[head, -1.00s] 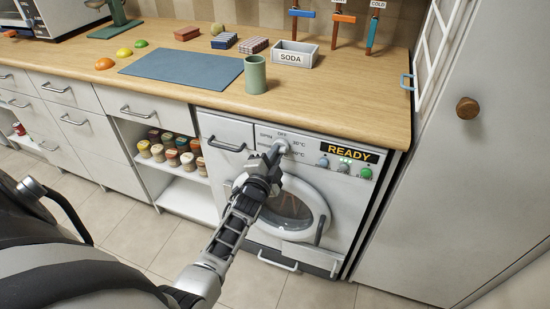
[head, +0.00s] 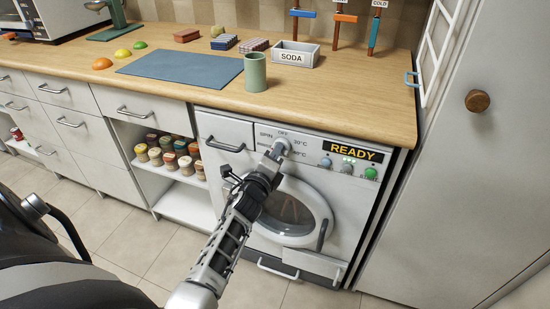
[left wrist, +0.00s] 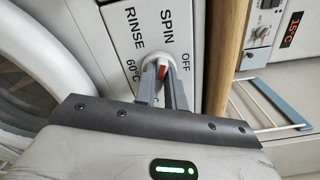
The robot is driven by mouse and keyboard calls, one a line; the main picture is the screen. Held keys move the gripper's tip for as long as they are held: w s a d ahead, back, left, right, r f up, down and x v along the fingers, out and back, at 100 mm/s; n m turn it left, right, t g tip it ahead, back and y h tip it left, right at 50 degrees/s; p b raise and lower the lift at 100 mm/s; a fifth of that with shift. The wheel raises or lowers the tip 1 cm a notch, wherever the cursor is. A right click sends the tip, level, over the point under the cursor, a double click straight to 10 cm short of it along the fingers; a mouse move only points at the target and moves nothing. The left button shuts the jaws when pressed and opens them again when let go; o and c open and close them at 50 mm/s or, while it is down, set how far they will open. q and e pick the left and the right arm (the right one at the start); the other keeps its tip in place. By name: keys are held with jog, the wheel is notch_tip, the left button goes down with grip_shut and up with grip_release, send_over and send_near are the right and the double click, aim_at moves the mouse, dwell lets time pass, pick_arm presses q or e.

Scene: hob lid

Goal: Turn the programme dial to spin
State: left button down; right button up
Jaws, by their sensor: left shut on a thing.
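The washing machine (head: 326,198) stands under the counter, with its round door shut. Its programme dial (head: 283,143) is at the upper left of the front panel, among printed labels including SPIN, OFF and temperatures. My left gripper (head: 277,151) reaches up to the dial and is shut on it. In the left wrist view, the two fingers (left wrist: 162,88) hold the dial (left wrist: 163,63) from either side. A red mark shows on the dial between the fingers, near the SPIN and OFF labels; its exact setting is partly hidden. My right gripper is not in view.
A READY display (head: 353,151) and several buttons sit right of the dial. A drawer handle (head: 225,145) lies to its left. Above, the counter holds a green cup (head: 255,73) and a SODA box (head: 296,54). A tall cabinet (head: 480,170) stands at the right.

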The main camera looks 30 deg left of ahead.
pick_arm(q)
jog(key=shift+d+f+m, duration=0.1)
jog(key=shift+m, duration=0.5)
jog(key=shift+b, duration=0.3)
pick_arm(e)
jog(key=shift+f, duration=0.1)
pick_arm(q)
jog(key=c, duration=1.5)
grip_release()
jog(key=shift+o, duration=0.2)
jog(key=r, duration=0.1)
jog(key=r+p, duration=0.1)
jog(key=r, duration=0.1)
jog(key=r+p, duration=0.1)
jog(key=shift+s+d+r, duration=0.15)
jog(key=shift+s+r, duration=0.05)
jog(key=shift+s, duration=0.05)
jog(key=s+d+r+p, duration=0.2)
jog(key=s+d+r, duration=0.5)
jog(key=s, duration=0.4)
jog(key=shift+s+r+p, duration=0.2)
jog(key=shift+r+p, duration=0.15)
jog(key=shift+r, duration=0.55)
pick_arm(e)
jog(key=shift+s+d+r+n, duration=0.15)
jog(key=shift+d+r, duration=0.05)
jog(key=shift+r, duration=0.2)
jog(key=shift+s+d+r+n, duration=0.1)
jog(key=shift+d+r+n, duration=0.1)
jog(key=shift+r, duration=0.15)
